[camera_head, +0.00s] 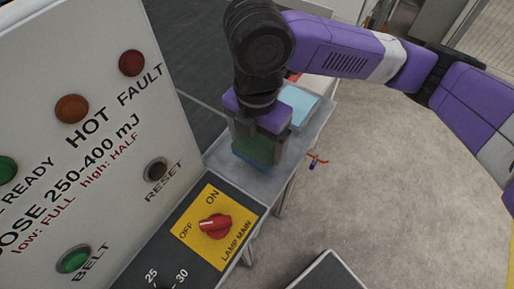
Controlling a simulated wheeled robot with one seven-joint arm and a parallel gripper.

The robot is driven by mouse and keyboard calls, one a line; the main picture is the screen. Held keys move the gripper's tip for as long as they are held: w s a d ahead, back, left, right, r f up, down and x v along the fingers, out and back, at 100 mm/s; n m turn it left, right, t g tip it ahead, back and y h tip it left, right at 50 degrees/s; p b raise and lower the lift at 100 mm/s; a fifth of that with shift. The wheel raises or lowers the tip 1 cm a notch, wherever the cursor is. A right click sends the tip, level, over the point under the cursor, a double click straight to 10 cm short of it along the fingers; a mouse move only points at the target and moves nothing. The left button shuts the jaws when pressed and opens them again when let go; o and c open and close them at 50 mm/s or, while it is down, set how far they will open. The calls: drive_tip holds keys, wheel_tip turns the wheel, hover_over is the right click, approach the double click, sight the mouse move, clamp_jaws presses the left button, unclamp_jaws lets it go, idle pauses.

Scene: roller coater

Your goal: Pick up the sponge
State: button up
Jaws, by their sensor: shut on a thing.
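My gripper (259,143) points down over the narrow grey shelf (222,160) beside the control panel. Its fingers are shut on the sponge (256,152), a block with a green upper part and a blue lower edge. The sponge sits between the two fingers, partly hidden by them and by the gripper's purple body. I cannot tell whether its underside touches the shelf or is just above it.
A light blue item (298,104) lies on the shelf behind my gripper. A white panel (95,140) with lamps and buttons rises at the left. A red rotary switch (215,225) is in front. A red-and-blue object (317,160) is by the shelf's right edge. Open floor (390,190) lies right.

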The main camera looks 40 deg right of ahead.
sight(257, 145)
wheel_tip(257, 145, up, 16)
drive_tip(key=shift+r, duration=0.15)
